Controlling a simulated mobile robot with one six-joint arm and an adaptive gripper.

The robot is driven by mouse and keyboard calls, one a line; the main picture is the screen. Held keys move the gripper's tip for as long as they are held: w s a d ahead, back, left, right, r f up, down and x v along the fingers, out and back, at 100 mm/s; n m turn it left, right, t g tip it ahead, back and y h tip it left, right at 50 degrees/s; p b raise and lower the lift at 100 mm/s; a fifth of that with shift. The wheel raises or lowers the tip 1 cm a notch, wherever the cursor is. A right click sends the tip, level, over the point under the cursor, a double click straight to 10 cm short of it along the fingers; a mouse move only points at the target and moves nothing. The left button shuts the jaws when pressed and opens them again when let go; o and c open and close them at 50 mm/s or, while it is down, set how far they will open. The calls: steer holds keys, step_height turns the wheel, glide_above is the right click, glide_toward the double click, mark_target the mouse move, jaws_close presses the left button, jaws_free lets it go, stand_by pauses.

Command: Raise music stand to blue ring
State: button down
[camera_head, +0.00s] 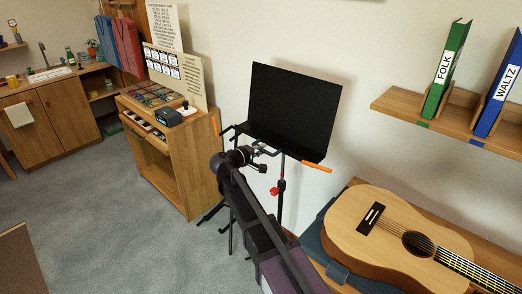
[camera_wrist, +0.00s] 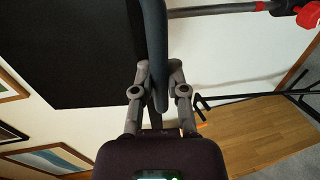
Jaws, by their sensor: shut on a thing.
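The music stand's black desk (camera_head: 292,108) stands tilted in front of the wall in the head view and fills the upper left of the wrist view (camera_wrist: 70,50). Below it are a bar with orange ends (camera_head: 317,167), a thin post and a red knob (camera_head: 274,191); the red knob also shows at the wrist view's top right (camera_wrist: 308,16). My gripper (camera_head: 260,150) is at the desk's lower edge. In the wrist view my gripper (camera_wrist: 157,92) is shut on a dark grey-blue bar (camera_wrist: 155,40) of the stand. I cannot make out a blue ring.
A guitar (camera_head: 395,235) lies on a bench at the right, close to the stand. A wooden cabinet (camera_head: 165,165) stands left of the stand. A wall shelf (camera_head: 450,120) holds a green and a blue binder. Grey carpet (camera_head: 110,225) is clear at the left.

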steer(key=shift+w+r+p, duration=0.1)
steer(key=shift+r+p, duration=2.05)
steer(key=shift+r, duration=0.65)
steer(key=c, duration=0.6)
jaws_free()
steer(key=shift+c, duration=0.2)
steer(key=shift+f, duration=0.1)
steer(key=shift+f, duration=0.2)
